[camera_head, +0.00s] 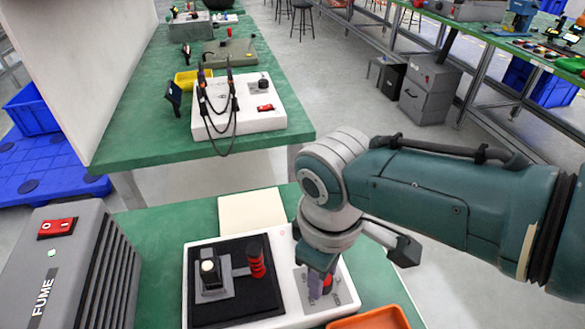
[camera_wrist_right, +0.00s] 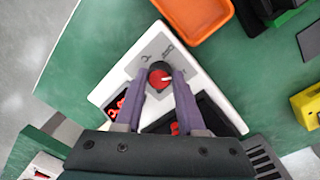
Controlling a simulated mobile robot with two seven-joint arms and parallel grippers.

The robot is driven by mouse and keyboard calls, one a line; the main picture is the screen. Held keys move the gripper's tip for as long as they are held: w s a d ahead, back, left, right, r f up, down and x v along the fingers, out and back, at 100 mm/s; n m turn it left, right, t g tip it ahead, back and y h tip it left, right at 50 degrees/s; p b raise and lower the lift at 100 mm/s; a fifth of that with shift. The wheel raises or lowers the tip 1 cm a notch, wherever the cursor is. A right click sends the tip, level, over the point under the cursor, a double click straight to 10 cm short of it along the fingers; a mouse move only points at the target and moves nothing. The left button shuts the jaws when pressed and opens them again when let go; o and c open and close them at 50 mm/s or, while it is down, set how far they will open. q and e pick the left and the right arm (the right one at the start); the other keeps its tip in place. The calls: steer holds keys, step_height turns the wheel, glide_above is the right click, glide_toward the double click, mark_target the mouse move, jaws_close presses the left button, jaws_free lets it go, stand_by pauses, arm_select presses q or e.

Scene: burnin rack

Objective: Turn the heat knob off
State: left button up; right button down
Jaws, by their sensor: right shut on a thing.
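The heat knob (camera_wrist_right: 160,76) is red with a dark rim and a pale pointer mark. It stands on a grey plate of the white panel (camera_wrist_right: 107,88). In the right wrist view the pointer mark lies roughly toward the right. My right gripper (camera_wrist_right: 161,82) has one finger on each side of the knob and is shut on it. In the head view my right gripper (camera_head: 320,286) comes down on the right part of the white panel (camera_head: 297,311), and the fingers mostly hide the knob. My left gripper is not in view.
A black fixture (camera_head: 210,312) with a red ribbed part sits on the panel beside the knob. An orange tray (camera_head: 370,320) is close by. A grey FUME box (camera_head: 65,275) with a red switch stands at left. A pale pad (camera_head: 252,211) lies behind the panel.

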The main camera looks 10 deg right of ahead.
steer(key=n, duration=0.6)
steer(key=shift+n, duration=0.3)
steer(key=n, duration=0.4)
steer(key=shift+n+y, duration=0.3)
steer(key=shift+n, duration=0.4)
steer(key=c, duration=0.5)
jaws_free()
steer(key=shift+r, duration=0.1)
